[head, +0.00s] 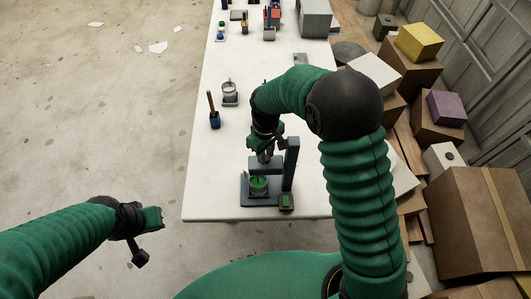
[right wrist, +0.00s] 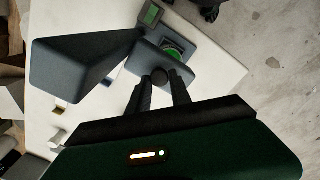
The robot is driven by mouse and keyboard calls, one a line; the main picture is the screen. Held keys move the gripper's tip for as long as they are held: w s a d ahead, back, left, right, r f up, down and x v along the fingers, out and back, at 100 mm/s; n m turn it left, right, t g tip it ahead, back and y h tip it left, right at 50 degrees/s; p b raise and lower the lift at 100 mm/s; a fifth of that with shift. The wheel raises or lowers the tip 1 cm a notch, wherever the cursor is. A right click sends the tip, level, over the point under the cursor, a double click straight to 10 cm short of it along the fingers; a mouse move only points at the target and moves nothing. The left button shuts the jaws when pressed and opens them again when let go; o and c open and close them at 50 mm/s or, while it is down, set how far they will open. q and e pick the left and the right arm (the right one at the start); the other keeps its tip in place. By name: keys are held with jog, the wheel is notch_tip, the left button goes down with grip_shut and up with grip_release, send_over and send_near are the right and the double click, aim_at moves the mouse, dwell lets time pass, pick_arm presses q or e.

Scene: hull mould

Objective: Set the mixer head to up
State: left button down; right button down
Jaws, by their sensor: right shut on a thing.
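The blue-grey mixer (head: 290,165) stands near the table's front edge, with an upright column on the right. Its mixer head (head: 262,170) reaches left from the column, roughly level above a green bowl (head: 258,186). My right gripper (head: 265,157) is at the top of the head. The fingers are partly hidden in the head view. My left gripper (head: 152,219) is off the table at the left; its opening is unclear.
A blue holder (head: 214,120) with a brown handle and a glass beaker (head: 230,92) stand behind left. Boxes (head: 470,215) crowd the right side. The table (head: 205,180) left of the mixer is clear.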

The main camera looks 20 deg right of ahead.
jog(key=shift+s+d+f, duration=0.1)
jog(key=shift+s+f, duration=0.05)
jog(key=shift+s, duration=0.1)
notch_tip(320, 180, up, 11)
jog(key=p, duration=0.7)
jog(key=shift+w+f, duration=0.2)
jog(key=shift+w, duration=0.05)
jog(key=c, duration=1.5)
grip_release()
jog(key=shift+c, duration=0.2)
jog(key=o, duration=0.4)
jog(key=shift+s, duration=0.2)
notch_tip(320, 180, up, 17)
jog(key=shift+w+f+b, duration=0.1)
jog(key=shift+b, duration=0.9)
